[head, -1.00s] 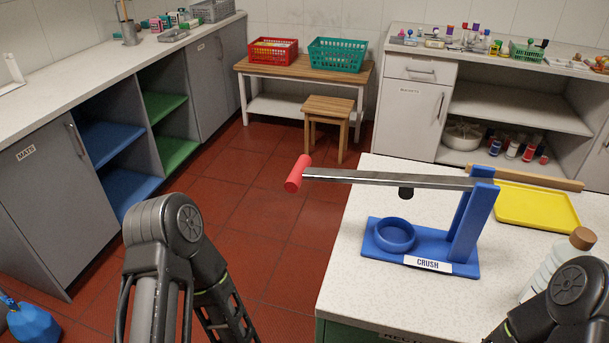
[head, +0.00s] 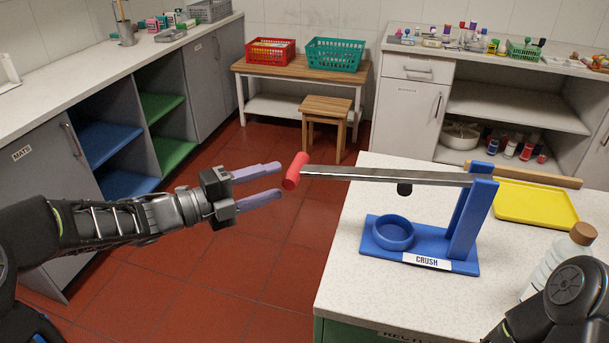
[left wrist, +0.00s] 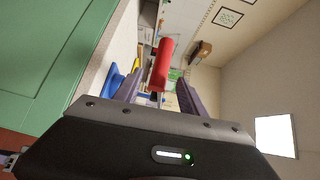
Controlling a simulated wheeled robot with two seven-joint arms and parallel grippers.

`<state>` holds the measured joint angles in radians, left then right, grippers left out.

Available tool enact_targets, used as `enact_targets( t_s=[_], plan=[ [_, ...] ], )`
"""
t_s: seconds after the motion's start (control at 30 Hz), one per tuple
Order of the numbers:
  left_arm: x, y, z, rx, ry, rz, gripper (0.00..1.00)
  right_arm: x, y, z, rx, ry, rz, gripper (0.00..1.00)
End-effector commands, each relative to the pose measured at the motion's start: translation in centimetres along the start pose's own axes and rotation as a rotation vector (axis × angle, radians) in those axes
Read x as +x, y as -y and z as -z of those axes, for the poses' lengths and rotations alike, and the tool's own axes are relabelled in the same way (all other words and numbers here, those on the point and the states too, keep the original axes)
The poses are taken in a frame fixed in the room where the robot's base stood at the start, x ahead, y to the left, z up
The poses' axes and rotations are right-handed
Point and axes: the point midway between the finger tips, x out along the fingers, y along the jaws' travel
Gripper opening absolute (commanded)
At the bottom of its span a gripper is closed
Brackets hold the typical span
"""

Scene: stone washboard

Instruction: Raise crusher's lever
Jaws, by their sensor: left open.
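The blue crusher (head: 440,257) with the "CRUSH" label stands on the pale counter. Its grey metal lever (head: 385,175) runs roughly level from the blue upright to the left, past the counter's edge. The lever ends in a red handle (head: 294,171). My left gripper (head: 281,180) is open, its purple fingers pointing right, just short of the red handle. In the left wrist view the red handle (left wrist: 161,65) shows ahead, between the two fingers in the picture. No contact is visible. My right arm shows only a dark link at the lower right; its gripper is out of view.
A yellow tray (head: 535,204) and a wooden rod (head: 530,177) lie behind the crusher. A clear bottle (head: 550,262) with a brown cap stands on the counter to the right. Open red-tiled floor (head: 240,265) lies left of the counter. A wooden stool (head: 325,115) stands beyond.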

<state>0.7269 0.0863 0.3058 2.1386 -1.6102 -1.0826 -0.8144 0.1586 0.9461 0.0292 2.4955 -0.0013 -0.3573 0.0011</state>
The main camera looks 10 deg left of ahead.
Motion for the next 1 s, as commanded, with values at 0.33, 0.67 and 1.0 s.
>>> enact_targets(
  t_s=[0.33, 0.67, 1.0],
  plan=[
    [0.1, 0.0, 0.9, 0.068, -0.037, 0.003, 0.49, 0.0, 0.0, 0.0, 0.0, 0.0, 0.0, 0.36],
    [2.1, 0.1, 1.0, 0.065, -0.038, 0.004, 0.49, -0.4, 0.1, 0.0, 0.0, 0.0, 0.0, 0.36],
    [7.0, 0.1, 1.1, 0.064, -0.036, 0.003, 0.49, -1.1, 0.4, 0.0, 0.0, 0.001, 0.0, 0.36]
  ],
)
